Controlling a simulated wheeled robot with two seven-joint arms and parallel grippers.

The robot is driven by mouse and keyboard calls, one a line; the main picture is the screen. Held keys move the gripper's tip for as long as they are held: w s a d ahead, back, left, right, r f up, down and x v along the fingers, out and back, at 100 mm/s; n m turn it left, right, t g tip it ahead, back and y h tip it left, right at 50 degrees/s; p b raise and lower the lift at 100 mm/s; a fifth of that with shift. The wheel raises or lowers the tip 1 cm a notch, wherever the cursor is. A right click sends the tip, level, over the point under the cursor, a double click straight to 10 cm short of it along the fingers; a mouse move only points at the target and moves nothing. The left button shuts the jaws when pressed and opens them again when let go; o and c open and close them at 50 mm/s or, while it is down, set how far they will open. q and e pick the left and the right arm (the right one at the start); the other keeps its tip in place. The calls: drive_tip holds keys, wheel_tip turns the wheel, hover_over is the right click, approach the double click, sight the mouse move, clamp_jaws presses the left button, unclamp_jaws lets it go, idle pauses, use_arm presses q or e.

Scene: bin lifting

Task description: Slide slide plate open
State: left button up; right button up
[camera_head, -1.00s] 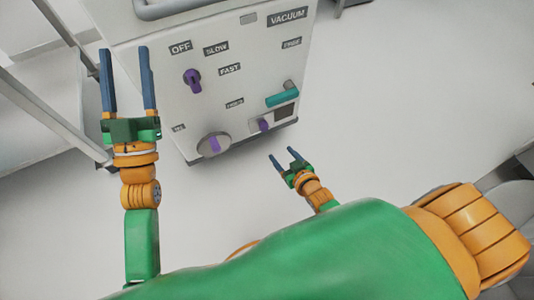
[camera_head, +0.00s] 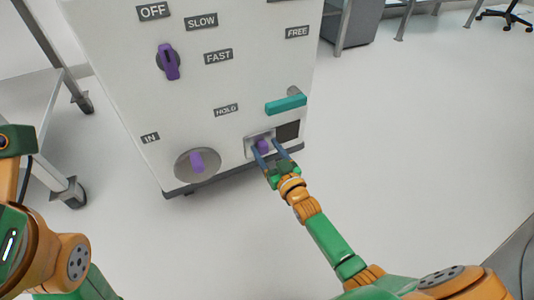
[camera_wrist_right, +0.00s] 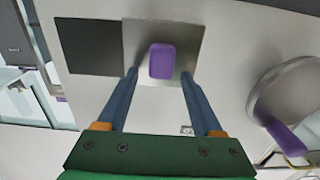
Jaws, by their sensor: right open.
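The slide plate (camera_head: 250,144) is a small metallic square low on the white machine's front. It has a purple knob (camera_head: 262,146). A dark rectangle (camera_head: 288,130) lies on its right. In the right wrist view the plate (camera_wrist_right: 135,35) and its knob (camera_wrist_right: 162,61) are straight ahead, with the dark rectangle (camera_wrist_right: 90,46) on the left. My right gripper (camera_head: 265,148) is open, its blue fingers at either side of the knob; in the wrist view (camera_wrist_right: 158,74) gaps show on both sides. My left gripper is out of view; only arm links show at the left.
The machine's panel (camera_head: 210,85) also has a purple switch (camera_head: 168,61), a round dial with a purple grip (camera_head: 197,161) and a teal handle (camera_head: 286,104) above the plate. A wheeled cart (camera_head: 35,100) stands at the left. The floor at the right is open.

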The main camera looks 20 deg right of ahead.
clamp_jaws()
idle(1.4)
